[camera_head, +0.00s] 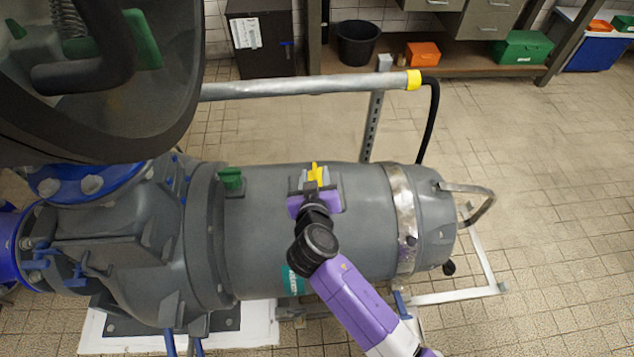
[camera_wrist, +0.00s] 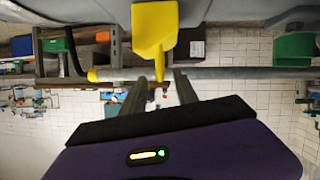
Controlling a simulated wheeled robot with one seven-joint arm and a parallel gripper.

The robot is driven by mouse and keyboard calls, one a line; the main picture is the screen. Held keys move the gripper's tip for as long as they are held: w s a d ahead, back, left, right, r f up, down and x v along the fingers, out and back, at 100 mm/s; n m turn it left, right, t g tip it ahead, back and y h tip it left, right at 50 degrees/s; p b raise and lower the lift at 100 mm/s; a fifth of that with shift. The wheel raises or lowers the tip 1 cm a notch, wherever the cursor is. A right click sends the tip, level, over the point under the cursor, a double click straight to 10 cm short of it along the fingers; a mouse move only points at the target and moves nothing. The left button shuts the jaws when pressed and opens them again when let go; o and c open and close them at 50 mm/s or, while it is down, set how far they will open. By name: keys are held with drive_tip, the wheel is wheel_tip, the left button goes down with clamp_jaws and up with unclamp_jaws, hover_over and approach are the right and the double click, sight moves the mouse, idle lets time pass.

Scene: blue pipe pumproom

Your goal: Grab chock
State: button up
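The yellow chock (camera_head: 316,174) stands on top of the grey cylindrical motor housing (camera_head: 260,235), toward its far side. In the wrist view the yellow chock (camera_wrist: 154,30) is broad at the picture's top and narrows to a thin end between my fingers. My gripper (camera_head: 312,188) is over the housing, right at the chock. In the wrist view its two dark fingers (camera_wrist: 166,80) are apart, with gaps beside the yellow part. I see no clear contact. In the head view my wrist and gripper partly hide the chock.
A green block (camera_head: 230,179) sits on the housing left of my gripper. A grey pipe rail (camera_head: 300,88) with a yellow end runs behind the housing. A large dark round part (camera_head: 110,110) fills the upper left. Open tiled floor lies to the right.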

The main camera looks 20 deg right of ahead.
drive_tip(key=shift+x, duration=1.3)
clamp_jaws()
idle(0.4)
